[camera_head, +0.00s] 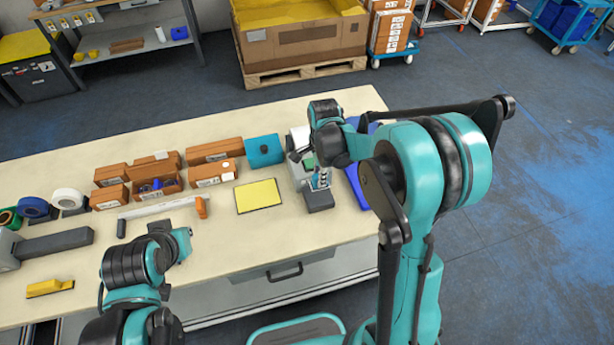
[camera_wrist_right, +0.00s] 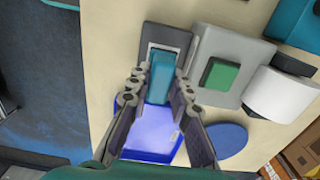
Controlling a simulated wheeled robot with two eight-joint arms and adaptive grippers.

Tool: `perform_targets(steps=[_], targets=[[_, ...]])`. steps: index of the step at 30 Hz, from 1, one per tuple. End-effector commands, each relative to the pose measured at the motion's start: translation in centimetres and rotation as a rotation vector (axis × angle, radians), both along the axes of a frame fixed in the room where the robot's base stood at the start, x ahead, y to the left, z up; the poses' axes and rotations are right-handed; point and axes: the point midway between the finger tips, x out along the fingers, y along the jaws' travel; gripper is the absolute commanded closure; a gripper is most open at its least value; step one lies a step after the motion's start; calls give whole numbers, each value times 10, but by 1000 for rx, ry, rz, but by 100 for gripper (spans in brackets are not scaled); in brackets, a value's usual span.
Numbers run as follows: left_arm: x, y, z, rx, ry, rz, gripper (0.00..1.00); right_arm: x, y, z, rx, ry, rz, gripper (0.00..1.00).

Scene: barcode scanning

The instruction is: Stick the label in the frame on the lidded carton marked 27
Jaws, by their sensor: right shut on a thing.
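My right gripper (camera_head: 320,180) reaches down at the right end of the table. In the wrist view its fingers (camera_wrist_right: 160,88) are shut on a teal block-like thing (camera_wrist_right: 161,72), which lies over a dark grey block with a pale plate (camera_head: 318,201). I cannot tell whether the two touch. Several lidded brown cartons (camera_head: 213,173) stand at the back of the table. Their markings are too small to read, so I cannot tell which is 27. I cannot make out a loose label. My left gripper (camera_head: 184,243) is at the front left, its fingers unclear.
A grey device with a green patch (camera_wrist_right: 220,75) and a white roll (camera_wrist_right: 277,94) is beside the right gripper. A blue tray (camera_wrist_right: 150,132) is below it. A yellow pad (camera_head: 258,196) lies mid-table; a teal panel (camera_head: 264,151) is behind. Tape rolls (camera_head: 69,199) are left.

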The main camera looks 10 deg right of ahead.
Motion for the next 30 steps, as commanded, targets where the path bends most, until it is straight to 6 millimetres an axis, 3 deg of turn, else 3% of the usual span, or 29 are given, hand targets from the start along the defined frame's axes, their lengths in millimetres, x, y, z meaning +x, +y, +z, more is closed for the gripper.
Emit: perform_targets(steps=[11,16,23,27,30], targets=[[0,0,0,0,0,0,100,5,3,1,0,0,1,100],[0,0,0,0,0,0,100,42,27,5,0,0,5,100],[0,0,0,0,0,0,100,126,107,13,0,0,8,100],[0,0,0,0,0,0,100,165,170,16,0,0,8,100],[0,0,0,0,0,0,100,183,218,17,0,0,8,100]])
